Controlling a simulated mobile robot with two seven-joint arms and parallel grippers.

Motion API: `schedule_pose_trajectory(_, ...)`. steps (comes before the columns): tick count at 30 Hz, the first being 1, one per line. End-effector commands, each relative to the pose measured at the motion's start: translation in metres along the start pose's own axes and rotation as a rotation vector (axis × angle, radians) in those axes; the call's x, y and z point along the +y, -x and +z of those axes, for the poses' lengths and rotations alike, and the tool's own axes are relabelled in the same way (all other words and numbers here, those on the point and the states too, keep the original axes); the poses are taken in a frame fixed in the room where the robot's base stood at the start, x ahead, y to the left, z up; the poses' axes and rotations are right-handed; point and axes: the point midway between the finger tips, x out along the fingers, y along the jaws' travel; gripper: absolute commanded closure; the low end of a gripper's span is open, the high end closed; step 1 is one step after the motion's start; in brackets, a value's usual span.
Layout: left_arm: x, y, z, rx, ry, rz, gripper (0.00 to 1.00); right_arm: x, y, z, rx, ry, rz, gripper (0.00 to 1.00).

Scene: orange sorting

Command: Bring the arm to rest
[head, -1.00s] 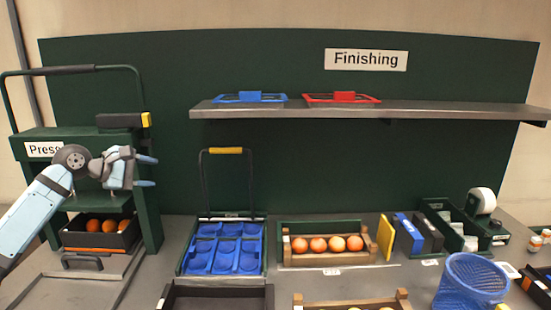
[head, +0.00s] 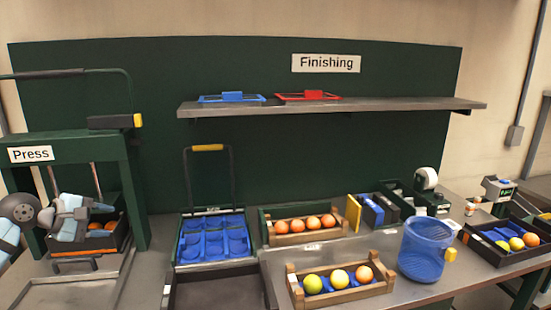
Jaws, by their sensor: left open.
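My left gripper (head: 98,216) is at the far left, in front of the green press (head: 72,150). It is open, and no fruit shows between its fingers. Behind it is a dark bin (head: 120,238) with oranges (head: 103,228) in it, under the press frame; my gripper hides part of the bin. From this view I cannot tell whether the gripper touches the bin. My left arm comes in from the left edge. My right gripper is not in view.
A blue cup tray (head: 212,262) stands mid-bench. Wooden crates (head: 340,297) of fruit, a blue basket (head: 425,250) and a dark tray (head: 490,254) are to the right. A shelf (head: 330,108) spans the back. The grey plate (head: 70,292) before the press is bare.

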Motion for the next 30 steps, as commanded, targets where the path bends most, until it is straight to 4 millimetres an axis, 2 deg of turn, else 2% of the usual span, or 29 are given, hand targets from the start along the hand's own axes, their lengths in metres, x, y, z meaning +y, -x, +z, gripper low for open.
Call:
schedule_pose_trajectory(1,-0.025,-0.015,0.013,-0.004,-0.058,-0.037,0.52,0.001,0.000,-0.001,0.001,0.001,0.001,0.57)
schedule_pose_trajectory(3,-0.060,-0.032,0.029,-0.003,-0.159,-0.093,0.52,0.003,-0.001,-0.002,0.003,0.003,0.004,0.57)
schedule_pose_trajectory(5,-0.094,-0.045,0.047,-0.006,-0.256,-0.144,0.52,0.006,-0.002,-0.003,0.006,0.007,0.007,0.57)
schedule_pose_trajectory(8,-0.157,-0.062,0.082,-0.018,-0.440,-0.236,0.52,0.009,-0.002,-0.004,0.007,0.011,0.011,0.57)
schedule_pose_trajectory(9,-0.183,-0.066,0.099,-0.026,-0.521,-0.274,0.52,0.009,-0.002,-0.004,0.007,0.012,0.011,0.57)
schedule_pose_trajectory(12,-0.245,-0.067,0.140,-0.049,-0.722,-0.368,0.52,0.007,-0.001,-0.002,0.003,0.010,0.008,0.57)
schedule_pose_trajectory(15,-0.296,-0.054,0.178,-0.073,-0.902,-0.460,0.52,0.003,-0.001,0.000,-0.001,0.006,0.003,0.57)
schedule_pose_trajectory(18,-0.331,-0.036,0.206,-0.095,-1.038,-0.541,0.52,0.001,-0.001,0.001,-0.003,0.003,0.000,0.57)
schedule_pose_trajectory(21,-0.355,-0.018,0.226,-0.115,-1.135,-0.611,0.52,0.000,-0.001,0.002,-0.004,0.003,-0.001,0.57)
schedule_pose_trajectory(30,-0.397,0.034,0.265,-0.183,-1.311,-0.786,0.52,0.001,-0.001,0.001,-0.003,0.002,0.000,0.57)
